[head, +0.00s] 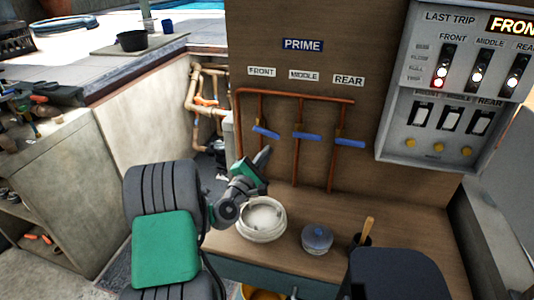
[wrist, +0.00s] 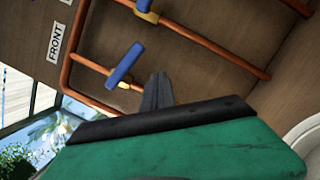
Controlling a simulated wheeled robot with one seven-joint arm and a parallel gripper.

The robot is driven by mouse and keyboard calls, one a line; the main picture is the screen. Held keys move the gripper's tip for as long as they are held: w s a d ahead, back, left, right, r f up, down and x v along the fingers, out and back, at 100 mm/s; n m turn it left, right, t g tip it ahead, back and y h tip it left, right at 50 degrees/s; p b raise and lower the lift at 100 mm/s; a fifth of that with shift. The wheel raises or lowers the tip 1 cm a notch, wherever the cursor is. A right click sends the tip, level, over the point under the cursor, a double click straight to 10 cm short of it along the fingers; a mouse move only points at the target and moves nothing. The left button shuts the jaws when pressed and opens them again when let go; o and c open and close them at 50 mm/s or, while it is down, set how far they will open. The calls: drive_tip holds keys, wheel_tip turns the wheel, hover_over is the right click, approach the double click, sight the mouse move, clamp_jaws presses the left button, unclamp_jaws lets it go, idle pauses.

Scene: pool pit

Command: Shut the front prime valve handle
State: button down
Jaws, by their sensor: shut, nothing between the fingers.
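The front prime valve handle (head: 266,133) is a blue lever on the leftmost copper pipe, below the FRONT label (head: 261,72). It lies across the pipe, slanting slightly down to the right. In the wrist view the front handle (wrist: 125,65) crosses its pipe, beside my fingertips. My gripper (head: 263,156) is shut and empty, just below the front handle in the head view. In the wrist view my gripper's dark fingers (wrist: 157,90) point toward the pipe area. I cannot tell whether they touch the handle or pipe.
The middle handle (head: 307,136) and rear handle (head: 350,143) also lie across their pipes. A grey control panel (head: 385,130) is at right. A white round lid (head: 262,219), a blue-lidded jar (head: 317,238) and a brush-like tool (head: 367,230) stand on the wooden ledge.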

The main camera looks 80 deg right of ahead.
drive_tip(key=s+f+b+v, duration=0.1)
drive_tip(key=f+b+v, duration=0.1)
drive_tip(key=v, duration=0.8)
drive_tip(key=shift+b, duration=0.65)
drive_tip(key=shift+a, duration=0.1)
